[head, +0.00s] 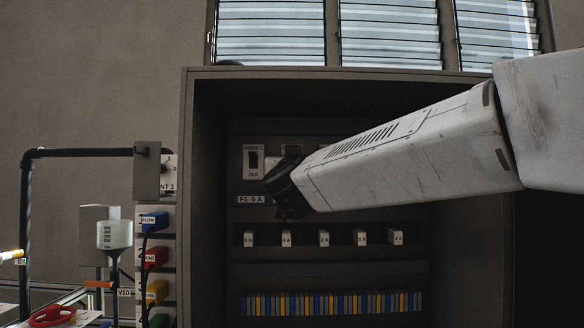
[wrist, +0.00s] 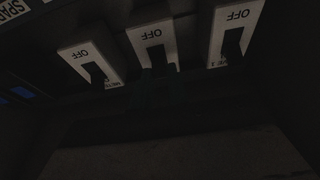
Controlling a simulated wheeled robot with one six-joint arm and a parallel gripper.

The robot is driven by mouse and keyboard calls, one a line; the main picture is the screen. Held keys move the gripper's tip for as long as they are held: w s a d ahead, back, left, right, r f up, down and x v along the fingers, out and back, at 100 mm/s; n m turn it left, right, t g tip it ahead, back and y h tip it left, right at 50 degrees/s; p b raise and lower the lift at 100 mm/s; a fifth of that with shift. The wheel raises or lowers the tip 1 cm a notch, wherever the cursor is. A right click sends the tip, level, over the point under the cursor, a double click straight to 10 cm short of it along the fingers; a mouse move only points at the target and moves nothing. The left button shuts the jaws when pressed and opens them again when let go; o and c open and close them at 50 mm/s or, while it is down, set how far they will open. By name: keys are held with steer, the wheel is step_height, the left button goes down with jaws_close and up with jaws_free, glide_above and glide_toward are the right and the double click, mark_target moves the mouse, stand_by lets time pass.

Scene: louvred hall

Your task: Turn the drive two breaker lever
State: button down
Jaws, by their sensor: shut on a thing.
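In the head view my gripper (head: 288,188), a dark shape at the end of my arm, is at the breaker row inside the cabinet and hides part of it. A white breaker (head: 254,163) with a dark lever and "OFF" below it shows just left of it; its small top label is hard to read. In the wrist view several breakers appear upside down, each with "OFF": a left one (wrist: 89,60), a middle one (wrist: 150,36) and a right one (wrist: 235,32). My gripper is shut on a breaker lever; dark shadow hides the contact and which label belongs to it.
The cabinet wall (head: 200,130) surrounds the panel. Below the breakers are small fuse blocks (head: 286,239) and a coloured terminal strip (head: 330,304). Left of the cabinet stand coloured plugs (head: 153,257), a funnel-like vessel (head: 115,235) and a dark pipe frame (head: 80,153).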

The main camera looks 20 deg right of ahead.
steer(key=shift+w+r+g+y, duration=0.15)
steer(key=shift+r+g+y, duration=0.35)
steer(key=shift+g, duration=0.75)
steer(key=shift+w+r+g+y, duration=0.1)
steer(key=shift+r+g+y, duration=0.2)
steer(key=shift+r+g, duration=0.7)
steer(key=shift+d+f+g, duration=0.1)
steer(key=shift+f+g, duration=0.1)
steer(key=shift+g, duration=0.25)
steer(key=c, duration=1.4)
jaws_free()
steer(key=shift+o, duration=0.2)
steer(key=v, duration=0.7)
steer(key=shift+s, duration=0.35)
